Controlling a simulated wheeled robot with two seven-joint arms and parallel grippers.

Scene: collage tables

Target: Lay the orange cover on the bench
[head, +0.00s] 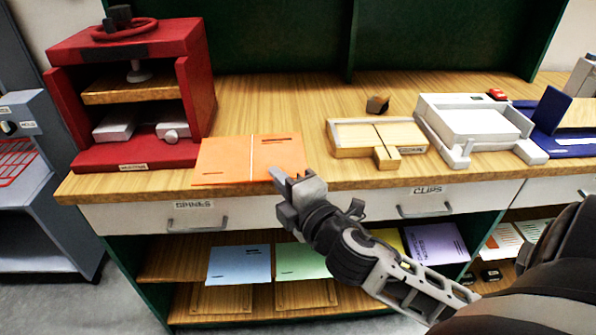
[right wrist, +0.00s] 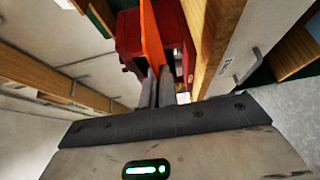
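The orange cover (head: 250,158) is a flat sheet with a pale fold line down its middle and small dark marks. In the head view it shows over the front left of the wooden bench (head: 300,112). My right gripper (head: 290,182) is at its front right corner. In the right wrist view the cover (right wrist: 151,38) is seen nearly edge-on, pinched between the closed fingers (right wrist: 156,88). A gap shows there between the cover and the bench top, so it seems held slightly above it. My left gripper is in neither view.
A red press (head: 195,100) stands left of the cover. A wooden jig (head: 350,135) and a white tray device (head: 475,122) stand to the right. Drawers (head: 160,216) line the bench front. A blue sheet (head: 238,264) and a green sheet (head: 301,260) lie on the shelf below.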

